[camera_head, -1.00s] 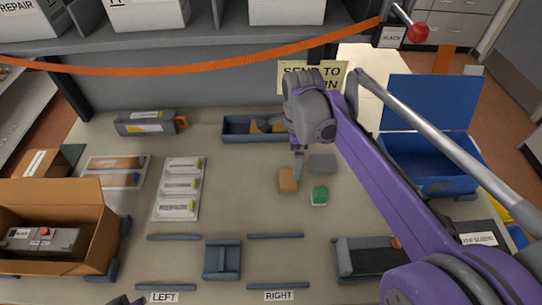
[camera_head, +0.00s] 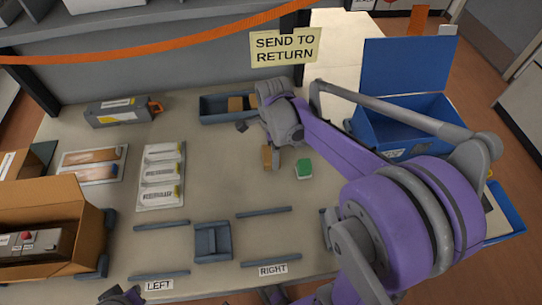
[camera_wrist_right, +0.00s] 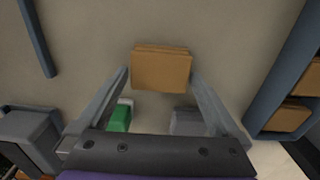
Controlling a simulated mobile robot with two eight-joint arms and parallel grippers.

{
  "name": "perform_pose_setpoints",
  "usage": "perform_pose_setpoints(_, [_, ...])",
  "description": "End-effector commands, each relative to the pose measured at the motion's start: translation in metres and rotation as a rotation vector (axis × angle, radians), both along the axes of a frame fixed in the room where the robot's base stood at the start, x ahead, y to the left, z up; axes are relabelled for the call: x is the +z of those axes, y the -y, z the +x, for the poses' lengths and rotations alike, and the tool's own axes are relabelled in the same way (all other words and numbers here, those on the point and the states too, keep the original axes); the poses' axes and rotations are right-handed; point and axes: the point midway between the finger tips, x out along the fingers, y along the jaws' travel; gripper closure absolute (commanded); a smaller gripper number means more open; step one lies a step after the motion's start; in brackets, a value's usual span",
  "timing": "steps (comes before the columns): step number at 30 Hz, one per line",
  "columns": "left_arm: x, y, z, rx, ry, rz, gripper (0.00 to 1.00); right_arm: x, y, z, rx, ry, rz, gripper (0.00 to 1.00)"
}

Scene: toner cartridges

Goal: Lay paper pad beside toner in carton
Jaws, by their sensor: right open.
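A brown paper pad (camera_head: 266,157) lies on the table right of centre in the head view, partly hidden by my right wrist. In the right wrist view the pad (camera_wrist_right: 160,70) sits at the mouth of my right gripper (camera_wrist_right: 160,76), between the tips of its spread fingers. I cannot tell whether either finger touches it. The open brown carton (camera_head: 85,215) stands at the left of the head view. A grey toner cartridge (camera_head: 40,240) with a red knob lies inside it. My left gripper is not clearly in view.
A green-topped block (camera_head: 304,169) lies close to the pad. A blue-grey tray (camera_head: 215,119) with brown pads stands behind. A slotted grey holder (camera_head: 212,242) and low rails occupy the front. An open blue box (camera_head: 400,140) is at the right.

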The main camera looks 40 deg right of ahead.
Motion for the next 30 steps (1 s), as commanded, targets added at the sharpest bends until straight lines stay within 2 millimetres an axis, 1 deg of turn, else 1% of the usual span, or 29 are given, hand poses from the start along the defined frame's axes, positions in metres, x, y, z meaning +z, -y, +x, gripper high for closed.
perform_pose_setpoints(2, [0.000,0.000,0.000,0.000,0.000,0.000,1.00,-0.003,0.000,0.000,0.000,0.000,0.000,0.00])
perform_pose_setpoints(7, [0.000,0.000,0.000,0.000,0.000,0.000,1.00,-0.003,0.000,0.000,0.000,0.000,0.000,0.00])
perform_pose_setpoints(8, [0.000,0.000,0.000,0.000,0.000,0.000,1.00,-0.003,0.000,0.000,0.000,0.000,0.000,0.02])
perform_pose_setpoints(9, [0.000,0.000,0.000,0.000,0.000,0.000,1.00,-0.003,0.000,0.000,0.000,0.000,0.000,0.09])
perform_pose_setpoints(11, [0.000,0.000,0.000,0.000,0.000,0.000,1.00,-0.003,0.000,0.000,0.000,0.000,0.000,0.20])
perform_pose_setpoints(12, [0.000,0.000,0.000,0.000,0.000,0.000,1.00,-0.003,0.000,0.000,0.000,0.000,0.000,0.27])
perform_pose_setpoints(14, [0.000,0.000,0.000,0.000,0.000,0.000,1.00,-0.003,0.000,0.000,0.000,0.000,0.000,0.38])
perform_pose_setpoints(18, [0.000,0.000,0.000,0.000,0.000,0.000,1.00,-0.003,0.000,0.000,0.000,0.000,0.000,0.63])
perform_pose_setpoints(19, [0.000,0.000,0.000,0.000,0.000,0.000,1.00,-0.003,0.000,0.000,0.000,0.000,0.000,0.63])
perform_pose_setpoints(20, [0.000,0.000,0.000,0.000,0.000,0.000,1.00,-0.003,0.000,0.000,0.000,0.000,0.000,0.71])
perform_pose_setpoints(26, [0.000,0.000,0.000,0.000,0.000,0.000,1.00,-0.001,0.000,0.000,0.000,0.000,0.000,0.71])
perform_pose_setpoints(30, [0.002,0.000,0.000,0.000,0.001,0.000,1.00,0.009,0.000,0.000,0.000,0.000,0.000,0.71])
